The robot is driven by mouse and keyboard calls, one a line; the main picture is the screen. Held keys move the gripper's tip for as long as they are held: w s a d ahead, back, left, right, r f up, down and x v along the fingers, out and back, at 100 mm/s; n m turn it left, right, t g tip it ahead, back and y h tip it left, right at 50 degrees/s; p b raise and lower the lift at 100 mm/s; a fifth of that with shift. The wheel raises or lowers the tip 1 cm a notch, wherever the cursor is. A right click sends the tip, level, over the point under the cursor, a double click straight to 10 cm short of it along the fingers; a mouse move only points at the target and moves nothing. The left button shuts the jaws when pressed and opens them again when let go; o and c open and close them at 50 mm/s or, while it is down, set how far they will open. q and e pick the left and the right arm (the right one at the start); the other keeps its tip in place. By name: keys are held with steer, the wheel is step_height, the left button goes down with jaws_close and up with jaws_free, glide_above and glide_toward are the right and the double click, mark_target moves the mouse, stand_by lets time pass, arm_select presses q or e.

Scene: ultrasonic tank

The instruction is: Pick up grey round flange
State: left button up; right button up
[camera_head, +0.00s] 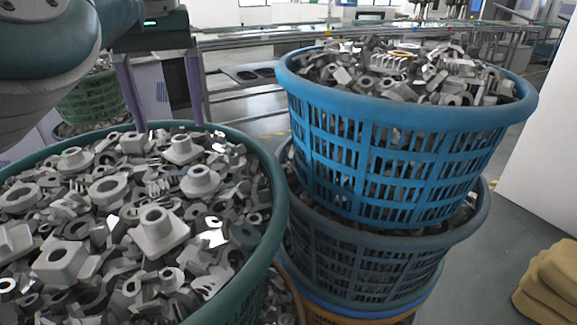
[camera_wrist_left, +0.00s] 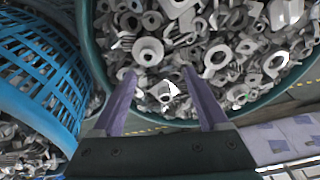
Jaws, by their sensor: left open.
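A grey round flange (camera_head: 200,180) with a raised hub lies among loose metal parts in the green basket (camera_head: 278,205). A round flange (camera_wrist_left: 148,50) also shows in the left wrist view, just beyond the fingertips and a little left of the middle between them; I cannot be sure it is the same one. My left gripper (camera_head: 169,126) is open and empty, pointing down over the far rim of the basket. Its two purple fingers also show in the left wrist view (camera_wrist_left: 159,72). My right gripper is in neither view.
Square flanges (camera_head: 157,228), rings and springs crowd around the flange. A full blue basket (camera_head: 400,122) stands on a dark basket (camera_head: 335,232) to the right, higher than the green rim. Another green basket (camera_head: 92,100) stands behind. A tan stack (camera_head: 550,285) is at far right.

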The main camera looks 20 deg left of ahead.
mark_target(198, 175)
arm_select(q)
steer(key=shift+h, duration=0.3)
steer(key=f, duration=0.1)
steer(key=w+f, duration=0.1)
steer(key=w+d+f, duration=0.1)
steer(key=f, duration=0.1)
steer(key=shift+b, duration=0.4)
steer(key=f, duration=0.4)
steer(key=w+f, duration=0.1)
steer(key=f, duration=0.1)
steer(key=shift+a+f, duration=0.15)
steer(key=shift+a, duration=0.15)
jaws_close()
